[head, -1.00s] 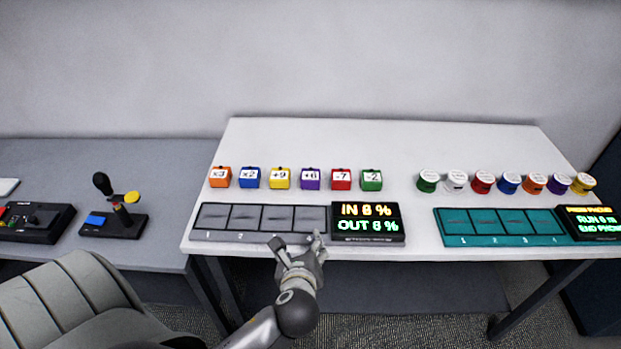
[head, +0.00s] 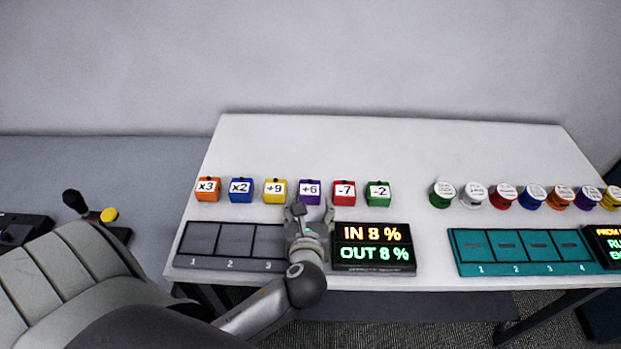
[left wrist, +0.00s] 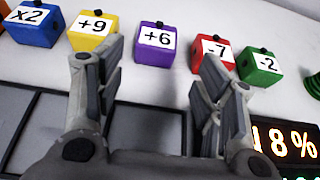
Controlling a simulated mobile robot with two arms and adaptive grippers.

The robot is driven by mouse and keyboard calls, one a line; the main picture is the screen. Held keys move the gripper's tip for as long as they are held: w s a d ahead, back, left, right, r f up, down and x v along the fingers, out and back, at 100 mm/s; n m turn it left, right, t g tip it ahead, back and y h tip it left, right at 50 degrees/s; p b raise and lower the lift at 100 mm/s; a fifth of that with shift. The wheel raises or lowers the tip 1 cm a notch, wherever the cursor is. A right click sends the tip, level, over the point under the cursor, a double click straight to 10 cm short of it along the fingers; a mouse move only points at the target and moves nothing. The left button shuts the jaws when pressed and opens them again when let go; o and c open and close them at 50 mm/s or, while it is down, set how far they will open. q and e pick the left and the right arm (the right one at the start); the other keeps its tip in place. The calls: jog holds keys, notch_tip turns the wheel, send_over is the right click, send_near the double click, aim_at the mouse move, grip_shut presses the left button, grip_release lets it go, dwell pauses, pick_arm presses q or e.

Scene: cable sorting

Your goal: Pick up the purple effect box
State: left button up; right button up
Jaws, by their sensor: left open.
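The purple effect box (head: 310,191), labelled +6, stands upright on the white table in a row of coloured boxes, between the yellow +9 box (head: 275,190) and the red -7 box (head: 344,193). My left gripper (head: 312,210) is open and empty, just on the near side of the purple box, over the grey slot tray (head: 200,240). In the left wrist view the purple box (left wrist: 156,46) shows beyond and between the two spread fingers (left wrist: 155,85), apart from them. My right gripper is not in view.
Orange, blue (head: 241,189) and green (head: 378,194) boxes share the row. A black display (head: 373,263) reading IN 8 %, OUT 8 % is right of the gripper. Several spools and a teal tray (head: 515,270) lie further right. The table behind the row is clear.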

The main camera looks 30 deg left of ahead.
aim_at(309, 193)
pick_arm(q)
jog(key=shift+w+a, duration=0.2)
jog(key=shift+w, duration=0.1)
jog(key=shift+w+a+f, duration=0.1)
jog(key=shift+w+a, duration=0.1)
jog(key=shift+w, duration=0.1)
jog(key=x, duration=0.3)
jog(key=shift+w+a+f, duration=0.15)
jog(key=shift+w, duration=0.15)
jog(key=shift+f+p+x, duration=0.1)
jog(key=shift+p+x, duration=0.15)
jog(key=shift+x, duration=1.1)
jog(key=shift+f+p+x, duration=0.15)
jog(key=shift+p+x, duration=0.1)
jog(key=shift+x, duration=1.1)
jog(key=shift+s+a, duration=0.1)
jog(key=shift+s, duration=0.1)
jog(key=c, duration=0.8)
jog(key=shift+c, duration=0.2)
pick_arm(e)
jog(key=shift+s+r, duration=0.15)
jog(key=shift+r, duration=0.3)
